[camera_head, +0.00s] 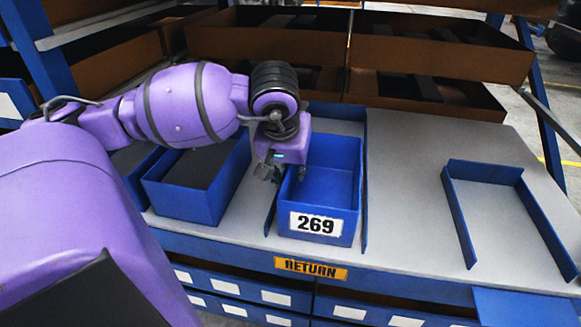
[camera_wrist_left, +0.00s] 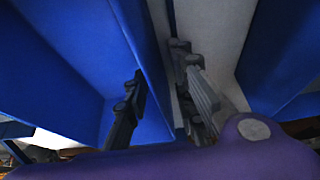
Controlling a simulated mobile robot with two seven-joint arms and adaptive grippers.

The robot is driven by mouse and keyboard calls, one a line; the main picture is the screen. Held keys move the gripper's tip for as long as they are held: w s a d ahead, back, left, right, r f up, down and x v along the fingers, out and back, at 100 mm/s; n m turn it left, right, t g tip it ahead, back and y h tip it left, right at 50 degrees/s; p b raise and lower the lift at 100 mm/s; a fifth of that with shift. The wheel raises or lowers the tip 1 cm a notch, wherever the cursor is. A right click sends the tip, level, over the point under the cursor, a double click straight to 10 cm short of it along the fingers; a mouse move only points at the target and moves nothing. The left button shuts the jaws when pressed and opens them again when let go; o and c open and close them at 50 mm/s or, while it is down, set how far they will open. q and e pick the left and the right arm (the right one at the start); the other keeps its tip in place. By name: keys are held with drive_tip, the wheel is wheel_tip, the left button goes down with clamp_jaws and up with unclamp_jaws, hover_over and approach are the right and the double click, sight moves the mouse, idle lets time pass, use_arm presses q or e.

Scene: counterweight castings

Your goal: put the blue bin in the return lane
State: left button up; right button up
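The blue bin (camera_head: 318,200), labelled 269, stands upright on the grey shelf and looks empty. It sits in the return lane, between two thin blue dividers, with the yellow RETURN label (camera_head: 310,268) on the shelf edge below its front. My left gripper (camera_head: 284,172) is at the bin's left wall with its fingers apart, one inside the bin and one outside. In the left wrist view the fingers (camera_wrist_left: 160,90) are spread either side of the wall of the bin (camera_wrist_left: 60,65), with a gap showing. My right gripper is out of view.
Another blue bin (camera_head: 195,188) with a dark inside stands to the left. The left divider (camera_head: 270,212) is close to the outer finger. To the right the grey shelf (camera_head: 405,180) is bare up to an empty blue-railed bay (camera_head: 462,222). Brown trays (camera_head: 430,50) stand behind.

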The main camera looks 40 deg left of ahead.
use_arm(q)
drive_tip(key=shift+r, duration=0.6)
drive_tip(key=p+v, duration=0.1)
drive_tip(key=v, duration=1)
drive_tip(key=shift+s+d, duration=0.1)
drive_tip(key=shift+s, duration=0.1)
